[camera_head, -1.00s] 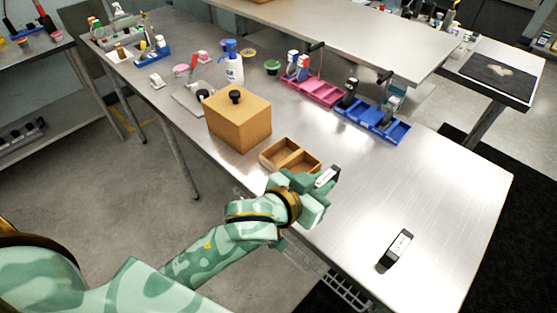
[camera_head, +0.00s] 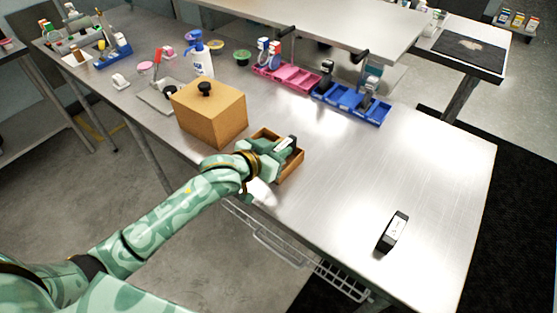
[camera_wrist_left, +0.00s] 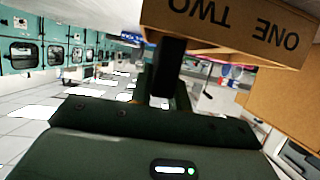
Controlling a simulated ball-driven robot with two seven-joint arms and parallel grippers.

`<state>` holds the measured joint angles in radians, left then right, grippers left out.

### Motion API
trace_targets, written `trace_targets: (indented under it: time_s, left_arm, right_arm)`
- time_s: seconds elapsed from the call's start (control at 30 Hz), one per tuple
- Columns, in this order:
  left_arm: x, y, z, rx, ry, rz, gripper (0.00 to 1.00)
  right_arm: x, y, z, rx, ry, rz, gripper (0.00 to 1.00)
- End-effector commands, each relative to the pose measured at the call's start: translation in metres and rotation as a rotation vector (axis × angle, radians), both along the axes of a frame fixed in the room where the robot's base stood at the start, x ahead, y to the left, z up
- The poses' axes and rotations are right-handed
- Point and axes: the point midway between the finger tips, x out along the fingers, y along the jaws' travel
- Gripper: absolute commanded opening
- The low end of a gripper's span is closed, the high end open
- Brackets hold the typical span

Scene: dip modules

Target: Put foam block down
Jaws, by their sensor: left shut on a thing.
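My left gripper (camera_head: 283,153) is over the two-compartment wooden tray (camera_head: 296,168) and hides most of its inside. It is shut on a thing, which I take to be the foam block. The block itself cannot be told apart clearly in either view. In the left wrist view the dark fingers (camera_wrist_left: 166,72) reach up to the tray wall (camera_wrist_left: 235,27), which bears the words ONE and TWO upside down. I cannot tell which compartment the fingers are over, or whether they touch the tray. My right gripper is not in view.
A tan box (camera_head: 212,115) with a black knob stands close to the tray's left. Pink bins (camera_head: 290,77) and blue bins (camera_head: 352,102) stand behind. A black thing with a white face (camera_head: 393,231) lies at the right front. The metal table (camera_head: 400,160) is clear between.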

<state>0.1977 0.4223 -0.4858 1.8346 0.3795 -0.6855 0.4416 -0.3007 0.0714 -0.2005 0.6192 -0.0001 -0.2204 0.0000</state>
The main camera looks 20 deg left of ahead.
Motion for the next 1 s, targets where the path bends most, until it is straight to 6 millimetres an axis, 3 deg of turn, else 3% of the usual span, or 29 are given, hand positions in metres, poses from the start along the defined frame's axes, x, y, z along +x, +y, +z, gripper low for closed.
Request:
trace_targets:
  time_s: [0.13, 0.3, 0.67, 0.7, 1.0]
  left_arm:
    - [0.008, 0.005, -0.012, 0.002, 0.001, 0.001, 0.00]
    - [0.007, 0.005, -0.042, 0.000, 0.005, 0.000, 0.00]
    - [0.007, 0.004, -0.043, 0.000, 0.000, -0.001, 0.00]
    - [0.007, 0.004, -0.043, 0.000, 0.000, -0.001, 0.26]
    - [0.007, 0.004, -0.042, 0.000, 0.000, -0.001, 0.27]
  right_arm:
    - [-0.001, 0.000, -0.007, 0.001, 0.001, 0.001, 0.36]
    - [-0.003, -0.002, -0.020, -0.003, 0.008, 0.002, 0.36]
    - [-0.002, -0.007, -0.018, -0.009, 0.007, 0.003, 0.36]
    - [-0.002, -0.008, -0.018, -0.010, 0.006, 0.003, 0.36]
    - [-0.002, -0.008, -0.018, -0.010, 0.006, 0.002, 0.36]
